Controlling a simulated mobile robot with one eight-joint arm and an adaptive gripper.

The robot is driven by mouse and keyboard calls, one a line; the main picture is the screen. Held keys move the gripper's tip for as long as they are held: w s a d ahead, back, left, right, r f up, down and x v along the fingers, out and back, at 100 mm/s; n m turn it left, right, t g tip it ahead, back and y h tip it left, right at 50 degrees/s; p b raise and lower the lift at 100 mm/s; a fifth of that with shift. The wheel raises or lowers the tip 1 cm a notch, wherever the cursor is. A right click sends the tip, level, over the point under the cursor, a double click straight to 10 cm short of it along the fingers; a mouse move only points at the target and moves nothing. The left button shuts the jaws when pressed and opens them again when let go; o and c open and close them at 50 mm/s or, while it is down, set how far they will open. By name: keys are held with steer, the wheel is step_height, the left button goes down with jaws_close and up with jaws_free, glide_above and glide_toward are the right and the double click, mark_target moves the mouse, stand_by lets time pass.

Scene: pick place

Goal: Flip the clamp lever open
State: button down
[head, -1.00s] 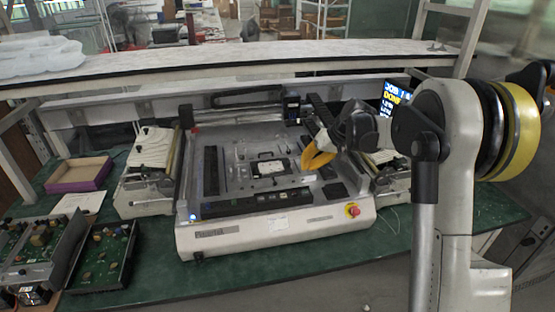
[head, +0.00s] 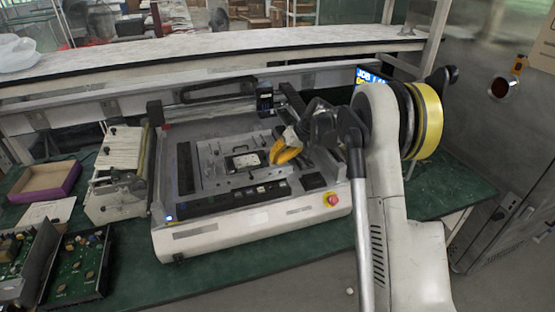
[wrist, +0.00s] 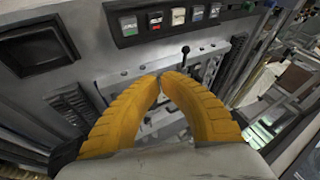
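A small lever with a black knob (wrist: 185,50) stands up from a grey metal block in the wrist view, just beyond my fingertips. I take it to be the clamp lever; it is too small to make out surely in the head view. My gripper (wrist: 161,80) has two yellow curved fingers whose tips come together, with nothing visible between them. The tips are short of the knob, apart from it in the picture. In the head view my gripper (head: 274,155) hangs over the right side of the machine's bed, beside a dark framed plate (head: 243,161).
The white benchtop machine (head: 250,213) has a red button (head: 332,199) at its front right. A row of coloured switches (wrist: 180,17) lies beyond the lever. A purple-edged box (head: 45,181) and circuit boards (head: 80,265) lie left on the green bench (head: 190,280).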

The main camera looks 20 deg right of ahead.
mark_target(250, 173)
steer(key=b+x, duration=0.1)
steer(key=x, duration=0.5)
steer(key=shift+a+f+b, duration=0.15)
steer(key=shift+a+b, duration=0.1)
steer(key=shift+a, duration=0.7)
steer(key=shift+a+f+b, duration=0.15)
steer(key=shift+a+b, duration=0.05)
steer(key=shift+a, duration=0.7)
steer(key=shift+s+a, duration=0.1)
